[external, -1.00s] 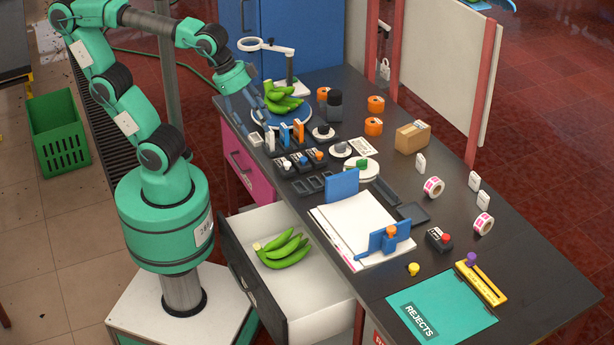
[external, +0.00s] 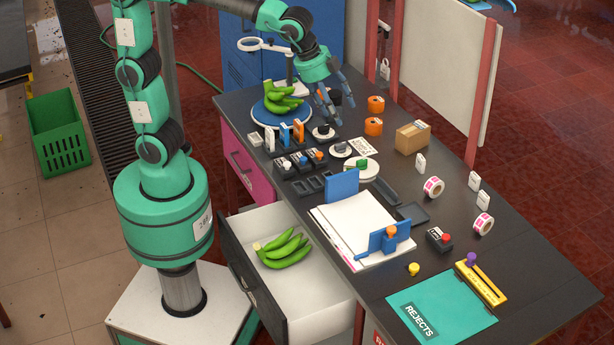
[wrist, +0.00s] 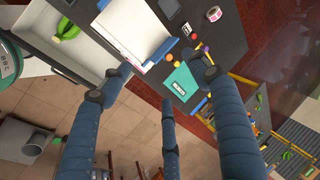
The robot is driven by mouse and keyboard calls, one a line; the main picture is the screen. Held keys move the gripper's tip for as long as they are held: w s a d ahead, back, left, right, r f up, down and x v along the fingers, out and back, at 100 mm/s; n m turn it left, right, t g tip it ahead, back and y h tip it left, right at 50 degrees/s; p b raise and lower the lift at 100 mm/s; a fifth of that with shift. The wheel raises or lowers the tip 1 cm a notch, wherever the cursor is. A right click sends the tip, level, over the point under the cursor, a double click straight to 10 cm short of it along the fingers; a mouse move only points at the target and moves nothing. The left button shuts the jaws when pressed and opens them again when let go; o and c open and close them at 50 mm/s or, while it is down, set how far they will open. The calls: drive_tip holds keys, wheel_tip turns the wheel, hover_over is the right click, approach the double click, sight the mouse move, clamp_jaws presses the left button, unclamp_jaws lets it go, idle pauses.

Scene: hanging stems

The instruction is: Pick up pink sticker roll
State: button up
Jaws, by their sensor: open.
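Two white sticker rolls with pink cores or labels stand on the right half of the dark bench in the external view. One roll (external: 433,187) is nearer the middle and the other roll (external: 484,223) is nearer the right edge. One sticker roll (wrist: 213,14) also shows at the top of the wrist view. My gripper (external: 335,108) is above the back part of the bench, beside the bananas on the blue scale, well apart from both rolls. In the wrist view its fingers (wrist: 165,88) are spread and empty.
A cardboard box (external: 411,138), orange tape rolls (external: 375,104) and small white blocks (external: 420,163) stand near the rolls. An open drawer (external: 322,299) holds bananas.

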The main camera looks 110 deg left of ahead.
drive_tip(key=w+a+f+m+p, duration=0.1)
drive_tip(key=w+m, duration=0.1)
drive_tip(key=w, duration=0.5)
drive_tip(key=w+a+f+m+p, duration=0.1)
drive_tip(key=w+a+m, duration=0.1)
drive_tip(key=w, duration=0.5)
drive_tip(key=m+g+y+p, duration=0.2)
drive_tip(key=m+p, duration=0.3)
drive_tip(key=m, duration=0.7)
hover_over(483, 216)
drive_tip(key=s+d, duration=0.3)
drive_tip(key=d, duration=0.1)
wheel_tip(483, 216, down, 27)
drive_tip(key=shift+w+a+f, duration=0.15)
drive_tip(key=shift+f, duration=0.05)
drive_tip(key=shift+b+x, duration=0.5)
drive_tip(key=shift+x, duration=3.8)
drive_tip(key=shift+a, duration=0.1)
drive_tip(key=shift+b+x, duration=0.4)
drive_tip(key=shift+x, duration=2.2)
